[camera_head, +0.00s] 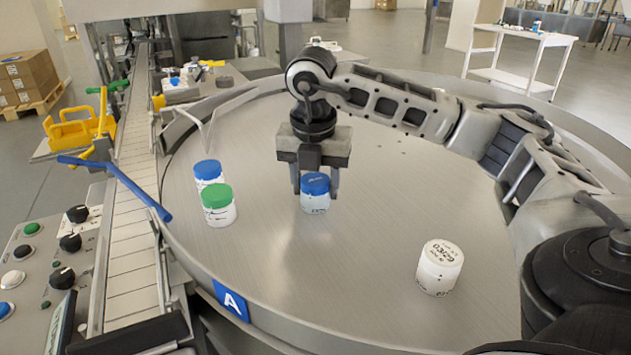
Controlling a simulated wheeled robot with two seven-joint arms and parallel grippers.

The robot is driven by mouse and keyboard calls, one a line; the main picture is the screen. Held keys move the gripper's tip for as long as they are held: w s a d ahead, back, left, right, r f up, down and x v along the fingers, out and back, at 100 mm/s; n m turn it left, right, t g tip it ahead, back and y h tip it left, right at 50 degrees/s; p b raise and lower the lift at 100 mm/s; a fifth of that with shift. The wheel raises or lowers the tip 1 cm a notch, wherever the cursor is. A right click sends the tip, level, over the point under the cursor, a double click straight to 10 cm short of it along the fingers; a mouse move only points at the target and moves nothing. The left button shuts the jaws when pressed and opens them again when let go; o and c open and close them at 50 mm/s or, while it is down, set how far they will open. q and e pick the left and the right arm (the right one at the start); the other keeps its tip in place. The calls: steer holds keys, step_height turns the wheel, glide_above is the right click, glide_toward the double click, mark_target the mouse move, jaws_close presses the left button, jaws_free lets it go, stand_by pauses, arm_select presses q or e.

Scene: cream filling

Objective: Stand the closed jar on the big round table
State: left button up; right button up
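The big round table (290,270) has a brushed metal top. A closed white jar with a blue lid (315,193) is upright at the middle of the table. My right gripper (315,184) points straight down over this jar, with one finger on each side of its lid. I cannot tell whether the fingers press on it, or whether its base touches the table. Another blue-lidded jar (208,173) and a green-lidded jar (218,205) stand close together to the left. A white-topped jar with dark print (439,267) stands at the right front. My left gripper is not in view.
A conveyor (133,240) with a blue bar (115,182) runs along the table's left side. A control panel (45,250) is at the far left. The table's front middle is clear.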

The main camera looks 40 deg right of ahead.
steer(key=o, duration=0.3)
steer(key=shift+r, duration=0.3)
arm_select(q)
steer(key=p, duration=0.2)
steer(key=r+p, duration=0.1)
steer(key=p, duration=0.1)
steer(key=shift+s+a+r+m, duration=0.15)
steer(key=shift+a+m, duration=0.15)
arm_select(e)
step_height(320, 180, up, 12)
steer(key=a, duration=0.1)
steer(key=shift+s+f, duration=0.15)
steer(key=shift+s, duration=0.2)
steer(key=shift+a, duration=0.1)
